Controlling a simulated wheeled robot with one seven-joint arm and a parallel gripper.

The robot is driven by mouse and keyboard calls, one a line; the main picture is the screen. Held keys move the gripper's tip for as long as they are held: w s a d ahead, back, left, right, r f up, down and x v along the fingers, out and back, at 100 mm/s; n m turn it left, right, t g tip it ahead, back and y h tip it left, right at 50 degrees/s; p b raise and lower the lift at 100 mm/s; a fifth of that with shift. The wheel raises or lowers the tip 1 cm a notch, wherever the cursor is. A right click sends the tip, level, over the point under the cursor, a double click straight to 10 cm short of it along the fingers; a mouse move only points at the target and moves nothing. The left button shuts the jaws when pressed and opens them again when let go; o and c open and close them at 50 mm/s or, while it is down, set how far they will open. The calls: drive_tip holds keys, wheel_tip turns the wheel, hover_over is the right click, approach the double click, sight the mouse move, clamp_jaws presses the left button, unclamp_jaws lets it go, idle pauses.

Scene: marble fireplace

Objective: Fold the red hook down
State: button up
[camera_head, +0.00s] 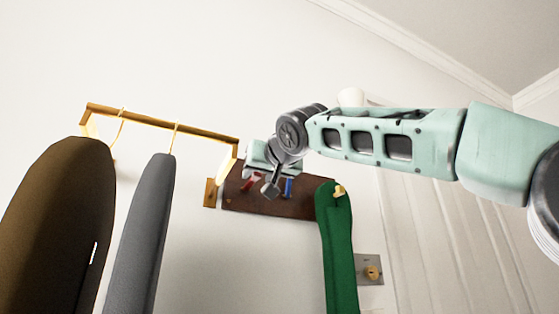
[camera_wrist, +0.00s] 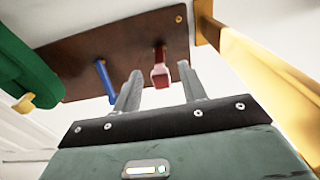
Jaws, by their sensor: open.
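The red hook (camera_head: 250,182) is on a dark brown wooden board (camera_head: 265,203) on the wall. In the wrist view the red hook (camera_wrist: 160,70) sticks out from the board (camera_wrist: 80,58), and its tip lies between the lines of my two fingers, nearer the right one. My gripper (camera_wrist: 158,88) is open and empty, just short of the hook, with no clear contact. In the head view my gripper (camera_head: 268,185) is in front of the board and partly hides it. A blue hook (camera_head: 288,187) sits beside the red one; it also shows in the wrist view (camera_wrist: 105,80).
A green garment (camera_head: 338,245) hangs from a yellow hook (camera_head: 339,191) at the board's right end. A brass rail (camera_head: 160,122) with a brown garment (camera_head: 60,220) and a grey garment (camera_head: 142,235) is at left. The rail's bracket (camera_wrist: 245,60) is close to my gripper.

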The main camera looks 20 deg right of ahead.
drive_tip(key=s+b, duration=0.1)
drive_tip(key=s, duration=1.2)
drive_tip(key=shift+f+b, duration=0.35)
drive_tip(key=shift+f, duration=0.05)
